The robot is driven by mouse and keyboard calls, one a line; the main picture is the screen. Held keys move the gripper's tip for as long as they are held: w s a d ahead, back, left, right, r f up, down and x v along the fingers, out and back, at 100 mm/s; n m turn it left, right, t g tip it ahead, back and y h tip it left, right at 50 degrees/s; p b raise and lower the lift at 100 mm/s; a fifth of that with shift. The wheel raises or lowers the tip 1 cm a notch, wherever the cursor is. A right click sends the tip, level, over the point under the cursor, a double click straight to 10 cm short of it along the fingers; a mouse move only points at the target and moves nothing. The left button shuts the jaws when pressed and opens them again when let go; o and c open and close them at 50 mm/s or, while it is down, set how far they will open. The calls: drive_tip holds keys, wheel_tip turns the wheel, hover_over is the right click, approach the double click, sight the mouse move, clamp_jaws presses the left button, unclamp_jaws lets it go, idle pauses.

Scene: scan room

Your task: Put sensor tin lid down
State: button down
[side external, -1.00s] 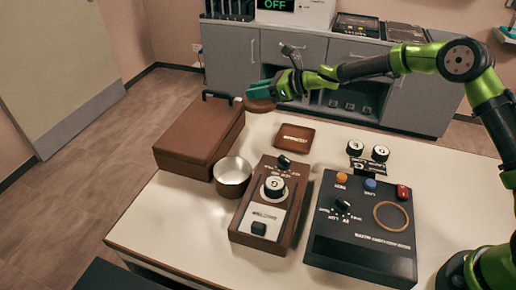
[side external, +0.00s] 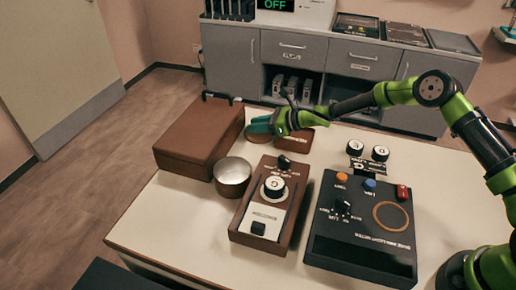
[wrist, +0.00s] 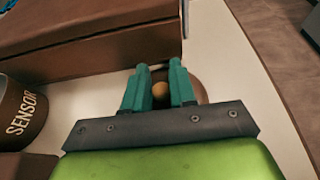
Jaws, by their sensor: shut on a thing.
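The sensor tin lid, a round brown disc (side external: 256,136) with a small knob, is at the back of the table, just right of the brown box. My gripper (side external: 262,124) is shut on its knob. In the wrist view the knob shows between the teal fingers (wrist: 160,92), and the lid (wrist: 200,92) shows behind them. The lid is low, at or close to the tabletop; I cannot tell whether it touches. The sensor tin (side external: 232,180) stands open in front of the box; it also shows at the left of the wrist view (wrist: 20,118).
The brown box (side external: 198,135) stands close left of the lid. A small brown tray (side external: 298,142) lies to the right, partly hidden by my gripper. A brown dial unit (side external: 270,205) and a black control box (side external: 360,235) stand in front.

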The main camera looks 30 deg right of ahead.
drive_tip(key=c, duration=0.9)
unclamp_jaws()
drive_tip(key=shift+f, duration=0.15)
